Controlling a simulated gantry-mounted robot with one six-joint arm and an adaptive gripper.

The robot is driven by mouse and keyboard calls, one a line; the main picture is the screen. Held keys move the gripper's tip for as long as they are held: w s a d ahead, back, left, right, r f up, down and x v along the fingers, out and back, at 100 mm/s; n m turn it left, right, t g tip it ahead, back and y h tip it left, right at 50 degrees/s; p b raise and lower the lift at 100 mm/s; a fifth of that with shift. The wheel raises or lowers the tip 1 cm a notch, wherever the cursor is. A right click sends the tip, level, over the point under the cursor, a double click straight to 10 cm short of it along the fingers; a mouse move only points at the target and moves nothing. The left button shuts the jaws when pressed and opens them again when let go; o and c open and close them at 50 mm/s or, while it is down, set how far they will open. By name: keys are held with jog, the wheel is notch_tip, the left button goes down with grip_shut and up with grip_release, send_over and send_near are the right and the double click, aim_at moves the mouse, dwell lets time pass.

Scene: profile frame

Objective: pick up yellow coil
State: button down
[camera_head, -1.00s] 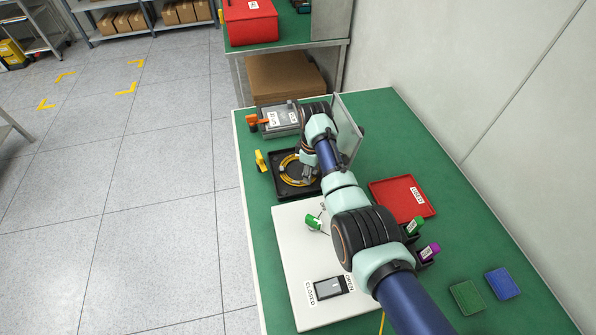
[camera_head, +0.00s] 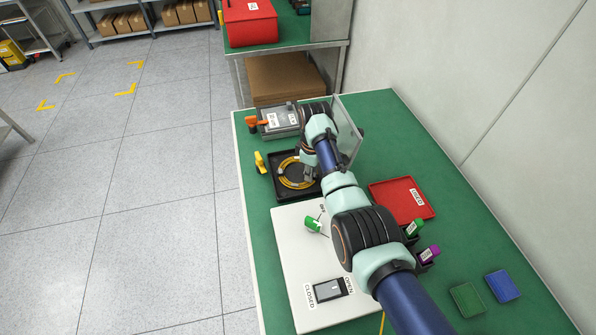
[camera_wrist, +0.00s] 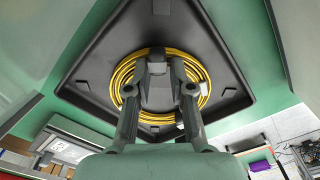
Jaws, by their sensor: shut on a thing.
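The yellow coil (camera_head: 290,180) is a ring of yellow cable lying in a black tray (camera_head: 281,195) on the green bench. It also shows in the wrist view (camera_wrist: 204,76), partly covered by my gripper. My gripper (camera_head: 309,173) is over the right part of the coil in the head view. In the wrist view my gripper (camera_wrist: 158,72) has its fingers at the near side of the ring and is shut on the coil. The exact contact at the fingertips is hidden.
A transparent upright panel (camera_head: 349,130) stands close to my wrist. A grey box (camera_head: 280,121) and an orange tool (camera_head: 256,124) lie behind the tray. A yellow-handled item (camera_head: 260,161) is left of it. A white board (camera_head: 310,290) and a red tray (camera_head: 401,198) are nearer.

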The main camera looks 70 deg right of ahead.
jog(key=shift+s+a+f, duration=0.1)
jog(key=shift+a+f, duration=0.25)
jog(key=shift+f, duration=0.1)
notch_tip(320, 180, up, 20)
jog(key=p, duration=0.8)
jog(key=shift+r, duration=0.2)
